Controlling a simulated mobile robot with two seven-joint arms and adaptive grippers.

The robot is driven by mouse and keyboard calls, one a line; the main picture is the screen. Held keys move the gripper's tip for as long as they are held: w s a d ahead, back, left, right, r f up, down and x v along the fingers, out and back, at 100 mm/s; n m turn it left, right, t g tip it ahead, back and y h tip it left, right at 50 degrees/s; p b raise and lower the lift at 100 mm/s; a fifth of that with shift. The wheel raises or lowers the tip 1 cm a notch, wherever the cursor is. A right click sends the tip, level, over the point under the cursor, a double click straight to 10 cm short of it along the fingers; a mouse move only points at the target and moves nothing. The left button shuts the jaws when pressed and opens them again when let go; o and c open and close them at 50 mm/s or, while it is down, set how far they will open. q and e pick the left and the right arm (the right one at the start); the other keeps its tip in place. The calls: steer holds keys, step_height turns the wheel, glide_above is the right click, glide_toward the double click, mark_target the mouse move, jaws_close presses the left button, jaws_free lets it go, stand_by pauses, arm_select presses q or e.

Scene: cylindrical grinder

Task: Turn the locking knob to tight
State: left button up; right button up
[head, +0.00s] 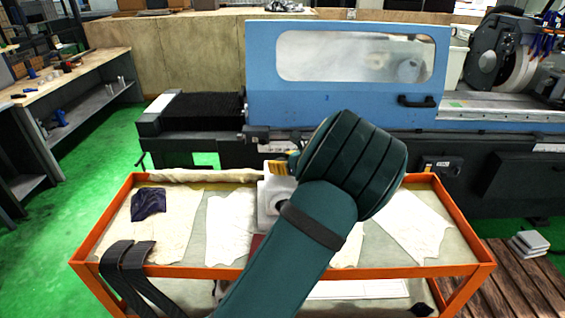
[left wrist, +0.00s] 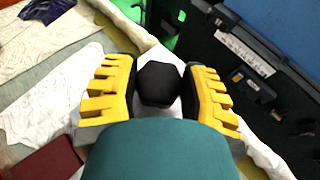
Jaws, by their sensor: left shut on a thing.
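The black locking knob (left wrist: 159,84) is a faceted dark knob between the two yellow fingers of my left gripper (left wrist: 160,90) in the left wrist view. The fingers are shut on it from both sides. A pale part shows just below the knob. In the head view my teal left arm reaches over the cart and covers most of this spot. A bit of yellow finger (head: 277,167) shows beside the forearm, above a white block (head: 268,196). The knob itself and any mark on it are hidden in the head view. My right gripper is not in view.
An orange-framed cart (head: 450,270) stands in front, with white cloths (head: 230,225) and a dark purple cloth (head: 148,204) on it. The blue grinder (head: 350,100) stands close behind. A workbench (head: 75,75) is at the left, with green floor between.

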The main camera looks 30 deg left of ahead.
arm_select(q)
steer(key=o, duration=1.2)
steer(key=v, duration=1.2)
steer(key=shift+f, duration=0.1)
steer(key=shift+d, duration=0.1)
